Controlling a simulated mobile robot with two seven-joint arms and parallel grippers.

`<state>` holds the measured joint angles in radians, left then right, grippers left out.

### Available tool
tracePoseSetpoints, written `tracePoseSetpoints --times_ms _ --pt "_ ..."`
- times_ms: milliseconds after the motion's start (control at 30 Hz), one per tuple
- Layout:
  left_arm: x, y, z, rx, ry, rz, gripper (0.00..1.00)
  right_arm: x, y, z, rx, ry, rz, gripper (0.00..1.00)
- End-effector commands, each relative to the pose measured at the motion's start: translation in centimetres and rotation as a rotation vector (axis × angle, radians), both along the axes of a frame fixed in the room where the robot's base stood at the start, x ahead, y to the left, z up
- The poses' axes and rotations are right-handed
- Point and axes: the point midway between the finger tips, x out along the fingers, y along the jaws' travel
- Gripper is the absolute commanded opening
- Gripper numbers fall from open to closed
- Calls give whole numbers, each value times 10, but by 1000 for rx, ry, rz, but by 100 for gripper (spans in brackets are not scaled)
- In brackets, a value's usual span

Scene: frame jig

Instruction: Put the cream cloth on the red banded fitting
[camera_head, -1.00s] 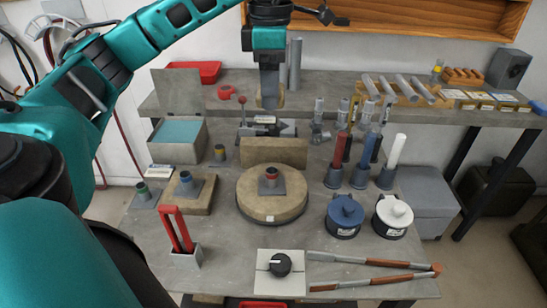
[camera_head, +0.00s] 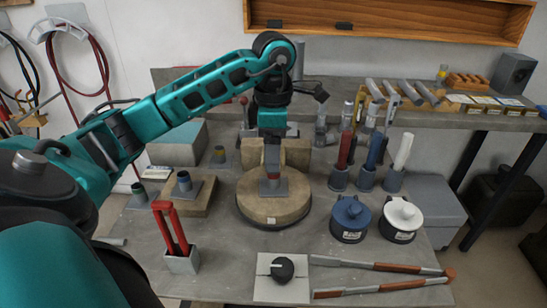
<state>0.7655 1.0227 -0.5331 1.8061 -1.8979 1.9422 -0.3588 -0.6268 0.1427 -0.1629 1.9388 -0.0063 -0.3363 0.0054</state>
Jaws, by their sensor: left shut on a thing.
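The red banded fitting (camera_head: 270,187) stands upright on a round tan disc (camera_head: 262,207) in the middle of the bench; its grey base shows and its upper part is mostly covered. My left gripper (camera_head: 272,168) reaches down from above, right over the fitting. It is shut on the cream cloth, of which I can make out no clear part now because the gripper covers it. I cannot tell whether the cloth touches the fitting. My right gripper is not in view.
Other fittings stand to the left, one on a square tan board (camera_head: 187,199). A tan block (camera_head: 297,157) stands behind the disc. A red-handled holder (camera_head: 181,263), a black knob plate (camera_head: 282,285), a blue canister (camera_head: 348,220) and a white canister (camera_head: 400,221) stand around it.

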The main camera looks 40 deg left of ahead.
Motion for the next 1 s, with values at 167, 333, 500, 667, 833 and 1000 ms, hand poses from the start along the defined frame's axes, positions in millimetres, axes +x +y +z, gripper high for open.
tracePoseSetpoints --times_ms 167,333,500,667,833,1000 --pt "-1 0 -22 0 3 0 44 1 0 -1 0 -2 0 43" --pt "0 0 -21 1 1 0 44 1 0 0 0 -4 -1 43" --pt "0 0 -26 1 1 0 44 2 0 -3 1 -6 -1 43" --pt "0 0 -24 0 1 0 89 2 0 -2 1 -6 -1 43" --pt "0 0 -24 0 1 0 99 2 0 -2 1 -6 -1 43" --pt "0 0 -23 0 1 0 99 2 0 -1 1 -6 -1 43"
